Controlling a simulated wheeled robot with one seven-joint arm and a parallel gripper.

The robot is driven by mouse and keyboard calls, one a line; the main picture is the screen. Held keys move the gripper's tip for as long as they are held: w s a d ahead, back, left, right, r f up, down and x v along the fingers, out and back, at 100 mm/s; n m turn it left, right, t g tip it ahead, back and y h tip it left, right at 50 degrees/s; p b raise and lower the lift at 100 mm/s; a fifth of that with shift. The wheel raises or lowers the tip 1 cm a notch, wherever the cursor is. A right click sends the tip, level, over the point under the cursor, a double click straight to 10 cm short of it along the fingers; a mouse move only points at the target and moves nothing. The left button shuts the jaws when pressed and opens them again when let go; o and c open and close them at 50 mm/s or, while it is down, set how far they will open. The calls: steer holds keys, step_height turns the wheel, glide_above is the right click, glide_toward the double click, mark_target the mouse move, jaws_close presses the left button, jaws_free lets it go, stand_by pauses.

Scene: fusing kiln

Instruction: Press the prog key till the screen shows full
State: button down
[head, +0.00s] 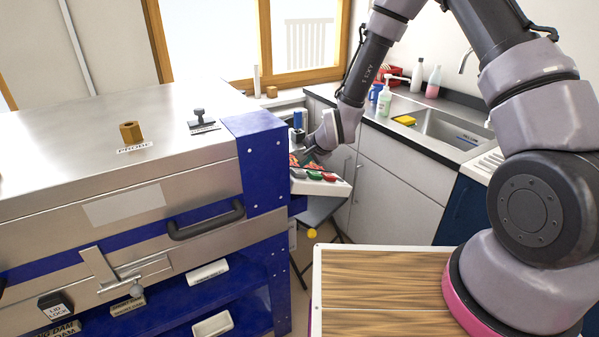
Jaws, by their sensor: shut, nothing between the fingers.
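A light grey control box (338,188) sticks out from the right side of the kiln's blue end post. Its sloped top carries coloured keys, with a green key (314,175) and a red key (330,177) showing. The lettering on the keys is too small to read, so I cannot tell which is prog. No screen text can be read; my gripper and wrist cover the back of the panel. My gripper (308,159) is shut and empty, pointing down at the back left part of the panel. I cannot tell whether its tips touch a key.
The steel kiln (90,140) with its blue frame and black lid handle (206,221) fills the left. A wooden-topped surface (380,290) lies in front, below my arm. A sink counter (400,125) with bottles stands behind. A narrow floor gap lies between kiln and cabinets.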

steer(key=shift+a+f, duration=0.1)
steer(key=shift+f, duration=0.1)
steer(key=shift+s+a+f, duration=0.2)
steer(key=shift+f, duration=0.25)
stand_by(0.8)
steer(key=shift+r, duration=0.1)
steer(key=shift+w+d+r, duration=0.25)
steer(key=shift+d+r, duration=0.1)
steer(key=shift+r, duration=0.4)
steer(key=shift+w+d+r, duration=0.2)
steer(key=shift+d+r, duration=0.1)
steer(key=shift+r, duration=0.45)
steer(key=shift+w+d+r, duration=0.2)
steer(key=shift+d+r, duration=0.1)
steer(key=shift+r, duration=0.45)
steer(key=shift+w+d+r, duration=0.2)
steer(key=shift+d+r, duration=0.1)
steer(key=shift+r, duration=0.45)
